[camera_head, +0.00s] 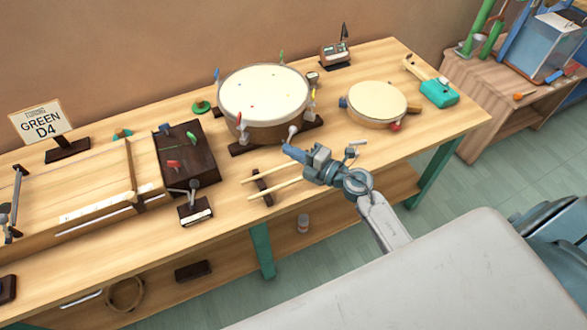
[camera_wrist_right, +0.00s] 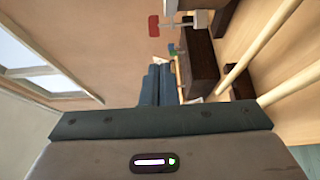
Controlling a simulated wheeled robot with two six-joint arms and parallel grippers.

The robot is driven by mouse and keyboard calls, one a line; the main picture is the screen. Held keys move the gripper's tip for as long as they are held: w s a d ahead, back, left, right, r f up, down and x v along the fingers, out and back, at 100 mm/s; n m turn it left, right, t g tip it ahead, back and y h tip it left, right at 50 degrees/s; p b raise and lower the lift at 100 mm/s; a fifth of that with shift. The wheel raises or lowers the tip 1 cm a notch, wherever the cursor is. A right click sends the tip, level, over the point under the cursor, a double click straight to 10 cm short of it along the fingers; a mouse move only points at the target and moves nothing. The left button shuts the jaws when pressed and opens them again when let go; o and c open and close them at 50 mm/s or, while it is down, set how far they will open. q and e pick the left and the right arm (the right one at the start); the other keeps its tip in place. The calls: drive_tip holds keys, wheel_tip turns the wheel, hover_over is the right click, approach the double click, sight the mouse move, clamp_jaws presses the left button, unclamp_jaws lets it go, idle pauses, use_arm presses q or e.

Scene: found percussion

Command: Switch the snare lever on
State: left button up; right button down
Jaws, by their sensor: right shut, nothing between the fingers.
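The snare drum (camera_head: 264,92) has a cream head and a wooden shell, and stands on dark feet at the middle of the table. A small lever with a pale round knob (camera_head: 292,130) is at its front right; I cannot tell which position it is in. My right gripper (camera_head: 288,149) is shut and empty, with its blue fingertips just in front of the drum and close below that knob. I cannot tell whether they touch. In the right wrist view the shut fingers (camera_wrist_right: 158,85) show side by side. My left gripper is not in view.
Two drumsticks (camera_head: 272,189) lie on a dark rest left of my right gripper. A dark wooden box (camera_head: 187,158) with coloured tabs stands further left. A tambourine-like drum (camera_head: 376,103) and a teal block (camera_head: 439,93) are to the right. Bare table lies between the drums.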

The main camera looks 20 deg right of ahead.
drive_tip(key=s+a, duration=0.2)
drive_tip(key=s, duration=0.3)
drive_tip(key=shift+s+a+r, duration=0.15)
drive_tip(key=shift+s+r, duration=0.15)
drive_tip(key=shift+s, duration=0.1)
